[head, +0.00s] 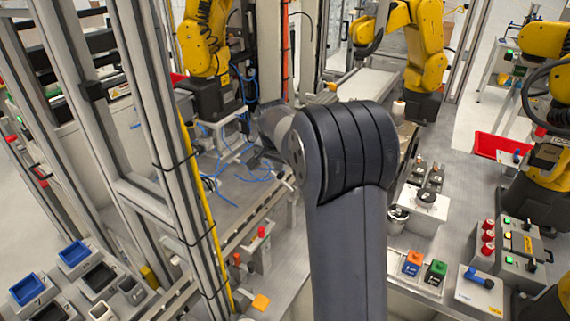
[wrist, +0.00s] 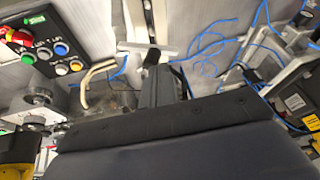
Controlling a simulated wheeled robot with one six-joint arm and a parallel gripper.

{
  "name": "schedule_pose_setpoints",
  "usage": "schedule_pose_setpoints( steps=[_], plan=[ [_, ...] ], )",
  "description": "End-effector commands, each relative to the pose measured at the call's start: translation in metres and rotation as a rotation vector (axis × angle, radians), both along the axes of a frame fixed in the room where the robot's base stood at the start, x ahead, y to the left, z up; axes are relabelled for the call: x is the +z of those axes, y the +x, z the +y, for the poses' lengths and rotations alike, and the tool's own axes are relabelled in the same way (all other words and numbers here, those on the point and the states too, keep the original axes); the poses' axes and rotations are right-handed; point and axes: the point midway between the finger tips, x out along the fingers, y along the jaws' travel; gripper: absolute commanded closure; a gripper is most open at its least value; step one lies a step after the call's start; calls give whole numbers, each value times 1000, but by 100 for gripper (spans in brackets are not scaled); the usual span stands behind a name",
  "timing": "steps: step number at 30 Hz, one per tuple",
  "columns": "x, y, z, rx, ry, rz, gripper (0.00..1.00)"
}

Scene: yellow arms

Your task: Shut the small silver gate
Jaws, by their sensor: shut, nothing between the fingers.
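I cannot pick out the small silver gate with certainty in either view. In the wrist view, a pale metal bar or plate (wrist: 140,46) stands just beyond my gripper (wrist: 153,60); I cannot tell if it belongs to the gate. My gripper shows there as a narrow grey piece with a dark tip, shut and empty. Whether it touches the bar is unclear. In the head view, my dark arm covers the middle, and my gripper is mostly hidden behind its elbow.
Blue cables (head: 225,165) lie loose on the metal work surface, and also in the wrist view (wrist: 215,45). A button panel (wrist: 50,45) is close at left there. Yellow robot arms (head: 205,45) stand around. Aluminium posts (head: 165,130) rise at left. A red tray (head: 497,146) lies at right.

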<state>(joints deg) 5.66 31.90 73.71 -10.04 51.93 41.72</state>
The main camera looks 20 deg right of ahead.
Motion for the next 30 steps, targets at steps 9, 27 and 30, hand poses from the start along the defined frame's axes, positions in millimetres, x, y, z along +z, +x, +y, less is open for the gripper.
schedule_pose_setpoints(
  steps=[9, 27, 30],
  plan=[
    [-14, 16, 13, 1, -65, 84, 100],
    [-29, 27, 22, 2, -64, 83, 100],
    [-29, 28, 22, 2, -65, 82, 100]
  ],
)
